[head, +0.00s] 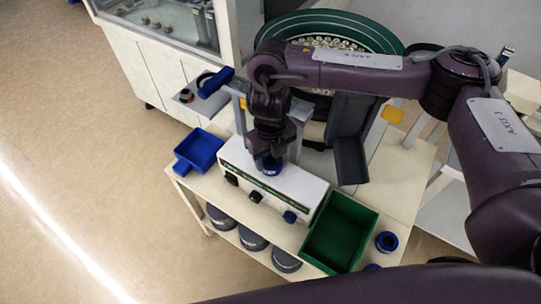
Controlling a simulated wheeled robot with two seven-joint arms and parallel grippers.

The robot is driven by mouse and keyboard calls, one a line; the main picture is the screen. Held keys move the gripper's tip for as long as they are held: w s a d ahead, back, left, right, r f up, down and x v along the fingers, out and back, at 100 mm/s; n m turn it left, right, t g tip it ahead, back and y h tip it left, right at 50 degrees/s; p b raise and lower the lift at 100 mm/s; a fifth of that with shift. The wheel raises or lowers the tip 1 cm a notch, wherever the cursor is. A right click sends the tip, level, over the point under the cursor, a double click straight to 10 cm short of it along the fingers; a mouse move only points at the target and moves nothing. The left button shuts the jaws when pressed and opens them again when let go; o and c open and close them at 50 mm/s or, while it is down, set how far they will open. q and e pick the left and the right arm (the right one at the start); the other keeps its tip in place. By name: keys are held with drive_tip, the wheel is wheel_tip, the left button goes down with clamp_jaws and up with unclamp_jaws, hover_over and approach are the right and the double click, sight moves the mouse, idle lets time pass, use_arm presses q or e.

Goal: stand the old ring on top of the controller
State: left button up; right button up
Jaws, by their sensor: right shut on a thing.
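The controller (300,186) is a white box with a green stripe and several dark knobs on its front, standing on the cream bench. My right gripper (269,158) points down over the top of the controller. It is shut on a blue ring (271,170), partly hidden by the fingers; I take this for the old ring. The ring is at the controller's top, but I cannot tell whether it touches. Another blue ring (386,242) with a dark centre lies on the bench to the right. My left gripper is not in view.
A green bin (335,236) stands right of the controller, a blue tray (201,148) left of it. The bowl feeder (330,28) and its dark chute (350,160) stand behind. Several grey round things (252,238) sit on the lower shelf.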

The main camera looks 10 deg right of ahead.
sight(270, 161)
drive_tip(key=shift+r, duration=0.1)
drive_tip(key=o, duration=1)
drive_tip(key=shift+f, duration=0.2)
drive_tip(key=shift+o, duration=0.2)
drive_tip(key=shift+r, duration=0.1)
wheel_tip(270, 161, up, 12)
drive_tip(key=p, duration=0.1)
drive_tip(key=shift+r, duration=0.1)
drive_tip(key=shift+s, duration=0.1)
